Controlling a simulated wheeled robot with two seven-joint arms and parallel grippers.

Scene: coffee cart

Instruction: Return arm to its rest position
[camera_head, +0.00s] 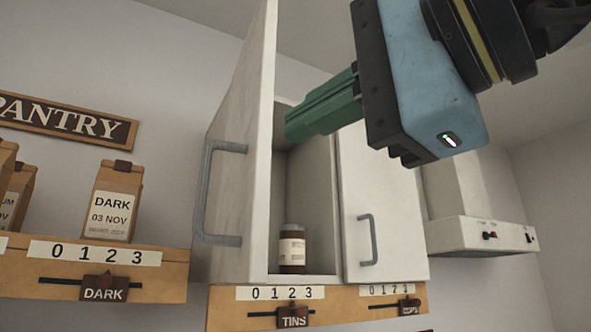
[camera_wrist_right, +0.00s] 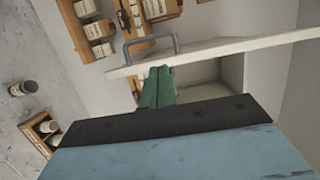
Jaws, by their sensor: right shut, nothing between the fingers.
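My right gripper (camera_head: 290,128) comes in from the upper right in the head view, with green fingers and a blue body. Its fingers are shut and empty, in front of the upper part of an open wall cabinet (camera_head: 306,190). In the right wrist view the green fingers (camera_wrist_right: 157,75) point toward the open cabinet door (camera_wrist_right: 220,47). I cannot tell whether the fingers touch the door. A dark jar with a pale label (camera_head: 292,249) stands upright on the cabinet floor. My left gripper is in neither view.
The left cabinet door (camera_head: 238,150) stands open toward me; the right door (camera_head: 378,205) is shut. A shelf (camera_head: 165,272) with a DARK coffee bag (camera_head: 111,205) is at left. A white hood (camera_head: 478,238) is at right. A crate (camera_wrist_right: 35,140) shows lower left in the wrist view.

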